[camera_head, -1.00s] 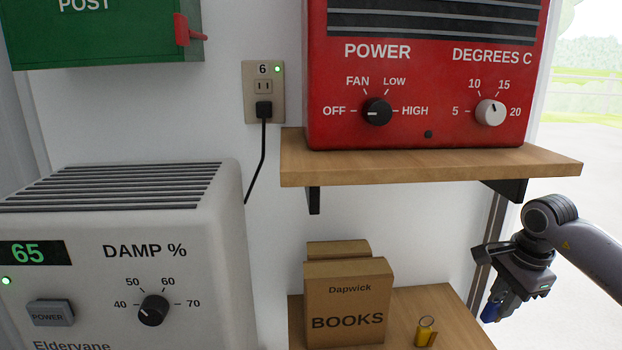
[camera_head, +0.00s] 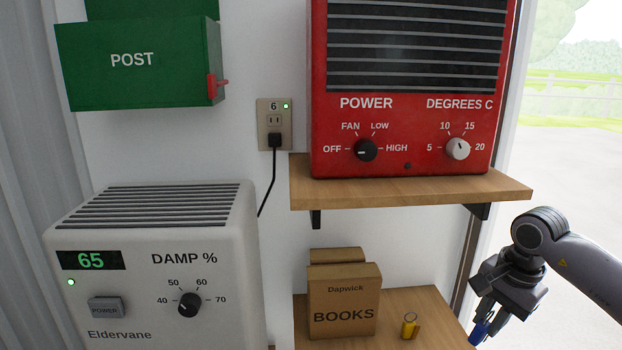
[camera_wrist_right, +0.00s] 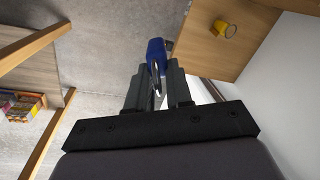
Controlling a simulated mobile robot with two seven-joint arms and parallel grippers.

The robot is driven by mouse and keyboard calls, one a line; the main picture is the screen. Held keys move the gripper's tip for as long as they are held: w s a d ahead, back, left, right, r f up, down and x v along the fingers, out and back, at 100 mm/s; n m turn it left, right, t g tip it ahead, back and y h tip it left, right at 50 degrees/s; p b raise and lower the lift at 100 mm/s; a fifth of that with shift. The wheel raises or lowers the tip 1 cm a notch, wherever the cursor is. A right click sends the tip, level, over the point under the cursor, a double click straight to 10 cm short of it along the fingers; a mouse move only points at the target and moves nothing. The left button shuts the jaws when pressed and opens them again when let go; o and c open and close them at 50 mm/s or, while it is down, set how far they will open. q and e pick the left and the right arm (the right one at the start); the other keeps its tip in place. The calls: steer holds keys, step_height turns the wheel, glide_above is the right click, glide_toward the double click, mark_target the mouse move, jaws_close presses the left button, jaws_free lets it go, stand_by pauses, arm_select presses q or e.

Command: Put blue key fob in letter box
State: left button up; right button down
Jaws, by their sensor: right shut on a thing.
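The blue key fob (camera_head: 479,331) is held in my right gripper (camera_head: 487,325), at the lower right of the head view. In the right wrist view the fob (camera_wrist_right: 156,50) sticks out past the fingertips of the right gripper (camera_wrist_right: 156,80), with a metal ring between the fingers. The green letter box (camera_head: 135,65), marked POST, hangs on the wall at the upper left, far from the gripper. It has a red lever (camera_head: 216,87) on its right side. Its inside cannot be seen. My left gripper is out of view.
A red heater (camera_head: 400,110) stands on a wooden shelf (camera_head: 400,190). A white dehumidifier (camera_head: 150,260) stands at left, under the letter box. A plugged outlet (camera_head: 275,120) is between.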

arm_select(q)
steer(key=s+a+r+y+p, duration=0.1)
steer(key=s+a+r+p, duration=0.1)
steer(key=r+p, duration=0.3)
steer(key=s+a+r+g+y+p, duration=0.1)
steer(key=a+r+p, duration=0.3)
steer(key=p, duration=1)
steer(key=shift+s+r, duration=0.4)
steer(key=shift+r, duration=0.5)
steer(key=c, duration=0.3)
arm_select(e)
steer(key=s+a+r+n, duration=0.3)
steer(key=r+n, duration=0.1)
steer(key=r, duration=0.2)
steer(key=s+a+r+n+g, duration=0.1)
steer(key=s+a+r+n, duration=0.2)
steer(key=r, duration=0.3)
steer(key=s+a+r+n+y, duration=0.1)
steer(key=s+a+r+n, duration=0.2)
steer(key=r, duration=0.4)
steer(key=shift+s+a+n+g, duration=0.3)
steer(key=shift+s+a+n, duration=0.1)
steer(key=shift+s+n, duration=0.5)
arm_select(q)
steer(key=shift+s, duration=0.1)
arm_select(e)
steer(key=shift+s+r, duration=0.1)
steer(key=shift+s, duration=0.1)
